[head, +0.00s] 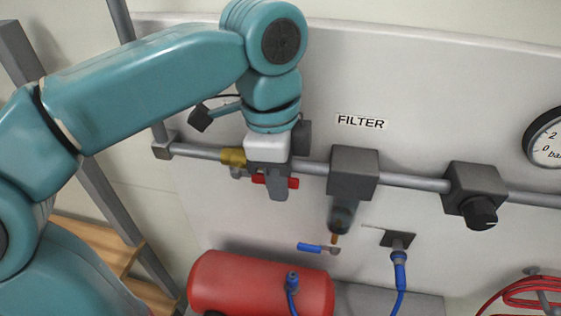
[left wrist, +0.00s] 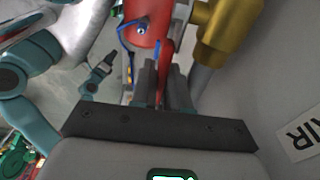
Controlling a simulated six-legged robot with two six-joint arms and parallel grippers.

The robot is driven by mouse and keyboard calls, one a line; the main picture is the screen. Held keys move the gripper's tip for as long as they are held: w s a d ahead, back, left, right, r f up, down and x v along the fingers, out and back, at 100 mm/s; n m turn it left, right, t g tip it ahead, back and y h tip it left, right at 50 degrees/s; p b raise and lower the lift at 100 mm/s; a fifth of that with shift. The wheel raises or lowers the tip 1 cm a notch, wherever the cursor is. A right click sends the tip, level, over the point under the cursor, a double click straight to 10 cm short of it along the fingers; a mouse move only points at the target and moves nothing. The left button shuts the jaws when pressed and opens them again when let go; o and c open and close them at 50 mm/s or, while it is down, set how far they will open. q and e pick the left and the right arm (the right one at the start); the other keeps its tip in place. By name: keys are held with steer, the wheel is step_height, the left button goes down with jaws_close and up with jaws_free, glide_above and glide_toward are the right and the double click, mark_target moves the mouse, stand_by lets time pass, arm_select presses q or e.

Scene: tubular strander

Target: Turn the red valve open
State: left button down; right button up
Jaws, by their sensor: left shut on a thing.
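The red valve handle (head: 293,183) shows on both sides of my left gripper (head: 277,190) in the head view, running roughly along the grey pipe. The brass valve body (head: 233,156) sits on the pipe just left of the gripper. In the left wrist view, the brass body (left wrist: 228,30) is at the upper right. My left gripper (left wrist: 163,92) is shut on the red handle (left wrist: 165,62), which lies between its dark fingers. The fingers hide the middle of the handle. My right gripper is not recognisable in either view.
The pipe (head: 410,181) carries a filter (head: 353,172) and a regulator with a black knob (head: 480,212) to the right. A gauge (head: 547,140) is at the right edge. A red tank (head: 255,283), blue hose (head: 400,275) and red hose (head: 530,290) are below.

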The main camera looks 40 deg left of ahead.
arm_select(q)
steer(key=shift+f+g+y, duration=0.35)
steer(key=shift+g+y, duration=0.05)
steer(key=shift+y, duration=0.1)
steer(key=shift+d+f, duration=0.1)
steer(key=shift+f, duration=0.05)
steer(key=c, duration=1.2)
jaws_free()
steer(key=shift+s, duration=0.1)
steer(key=shift+r, duration=0.25)
